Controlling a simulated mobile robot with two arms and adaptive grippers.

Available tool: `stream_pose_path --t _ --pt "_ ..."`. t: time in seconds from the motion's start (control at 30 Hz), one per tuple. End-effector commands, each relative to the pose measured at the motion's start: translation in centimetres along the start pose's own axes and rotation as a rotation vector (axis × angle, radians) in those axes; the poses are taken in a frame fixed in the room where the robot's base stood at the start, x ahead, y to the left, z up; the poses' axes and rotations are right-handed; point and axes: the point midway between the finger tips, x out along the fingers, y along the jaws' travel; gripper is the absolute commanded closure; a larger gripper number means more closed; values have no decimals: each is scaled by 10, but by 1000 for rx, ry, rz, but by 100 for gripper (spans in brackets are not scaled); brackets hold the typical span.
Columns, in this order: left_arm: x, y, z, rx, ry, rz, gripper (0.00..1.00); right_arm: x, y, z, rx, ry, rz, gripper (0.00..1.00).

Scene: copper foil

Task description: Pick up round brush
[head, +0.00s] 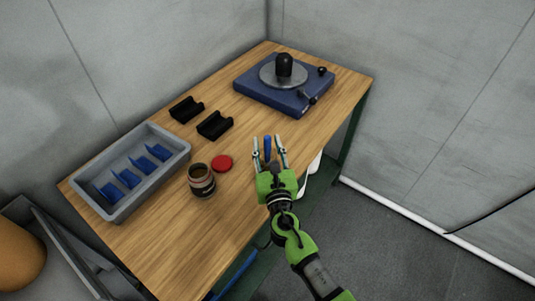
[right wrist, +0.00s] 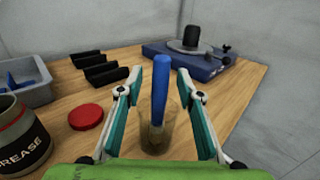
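The round brush (right wrist: 161,85) stands upright with its blue handle up, in a clear glass (right wrist: 146,131) on the table. In the head view the blue handle (head: 267,146) shows between the fingertips of my right gripper. My right gripper (head: 269,150) is open, with one finger on each side of the brush and glass. In the right wrist view there is a gap between the fingers (right wrist: 158,98) and the brush. The brush's lower end is hard to make out through the glass. My left gripper is in neither view.
A grease jar (head: 202,181) and a red lid (head: 222,163) lie left of my right gripper. A grey tray (head: 177,165) with blue dividers, black holders (head: 214,125) and a blue turntable device (head: 272,94) stand farther off. Bare wood (head: 170,240) lies at the front.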

Motion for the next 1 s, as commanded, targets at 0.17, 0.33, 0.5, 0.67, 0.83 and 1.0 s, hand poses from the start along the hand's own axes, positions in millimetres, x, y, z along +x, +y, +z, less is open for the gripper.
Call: stream_pose_path --t 0.17,0.33,0.5,0.67,0.83,1.0 --pt "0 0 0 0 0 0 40 0 0 0 0 0 0 100" --pt "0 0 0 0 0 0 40 0 0 0 0 0 0 100" --pt "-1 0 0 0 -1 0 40 0 0 1 0 0 0 100" --pt "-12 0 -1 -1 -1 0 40 0 0 20 3 -2 -1 100" --pt "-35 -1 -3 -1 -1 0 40 0 0 58 4 -3 -1 100" --pt "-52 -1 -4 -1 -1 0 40 0 0 87 2 -3 0 100"
